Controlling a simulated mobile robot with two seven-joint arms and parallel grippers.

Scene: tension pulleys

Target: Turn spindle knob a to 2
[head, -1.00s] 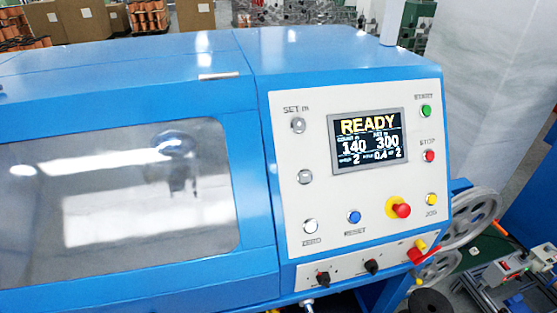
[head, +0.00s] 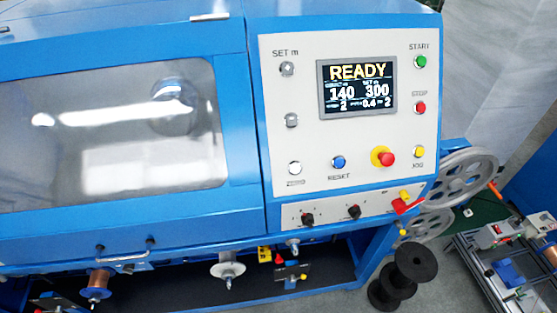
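Two black rotary knobs sit on the lower strip of the blue machine's control panel: a left knob (head: 307,219) and a right knob (head: 354,212). Their markings are too small to read, so I cannot tell which knob is spindle knob a or where either points. The display (head: 357,87) above reads READY, 140 and 300, with smaller figures 2, 0.4 and 2 below. Below the panel, a copper-coloured spool (head: 100,279) and a pale spool (head: 228,269) hang in the open bay. Neither of my grippers is in view.
The panel also carries a red emergency button (head: 387,159) on a yellow base and a red lever switch (head: 407,206). A closed windowed cover (head: 110,140) is at left. Black reels (head: 415,263) stand below right, near large grey pulleys (head: 460,178).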

